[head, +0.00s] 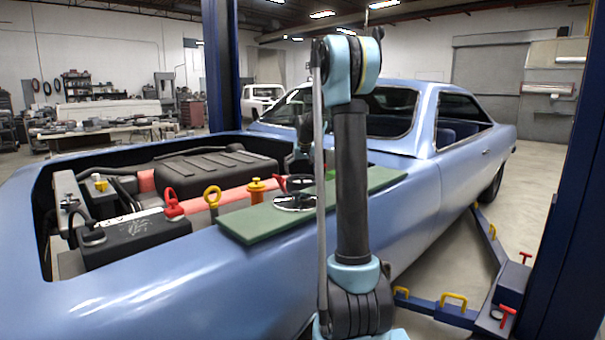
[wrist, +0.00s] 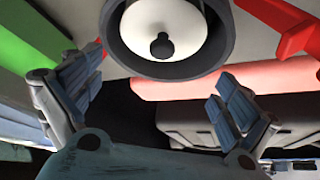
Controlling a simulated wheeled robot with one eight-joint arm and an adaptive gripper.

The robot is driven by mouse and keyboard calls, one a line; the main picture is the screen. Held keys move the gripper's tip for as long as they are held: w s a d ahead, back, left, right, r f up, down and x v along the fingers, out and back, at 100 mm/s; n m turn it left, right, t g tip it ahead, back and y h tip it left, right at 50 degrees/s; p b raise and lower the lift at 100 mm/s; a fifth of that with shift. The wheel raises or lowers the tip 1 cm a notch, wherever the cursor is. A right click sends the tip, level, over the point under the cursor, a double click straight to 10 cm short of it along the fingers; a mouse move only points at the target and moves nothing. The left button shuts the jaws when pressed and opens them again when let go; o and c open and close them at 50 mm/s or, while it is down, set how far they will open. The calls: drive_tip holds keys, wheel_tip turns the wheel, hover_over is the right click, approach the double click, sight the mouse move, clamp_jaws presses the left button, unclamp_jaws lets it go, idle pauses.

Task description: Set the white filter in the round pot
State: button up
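In the wrist view a white round disc with a black knob, which looks like the white filter (wrist: 137,25), shows inside a dark round rim, which looks like the pot (wrist: 168,69). I cannot tell whether the disc is seated or only lined up with the rim. My gripper (wrist: 157,88) has its fingers spread wide, with nothing between them, below the rim in the picture. In the head view my arm largely hides the gripper. A round light-and-dark object (head: 293,203) lies on the green board there, partly behind my arm.
The green board (head: 250,225) lies along the blue car's fender. Red pieces (head: 173,207), a yellow ring-topped piece (head: 212,195) and a yellow-orange capped piece (head: 257,190) stand beside it. The black battery (head: 130,238) is left. A blue lift post (head: 568,200) stands right.

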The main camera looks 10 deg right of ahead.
idle(0.3)
drive_tip(key=v, duration=1.3)
drive_tip(key=shift+w+r, duration=0.2)
drive_tip(key=shift+w, duration=0.05)
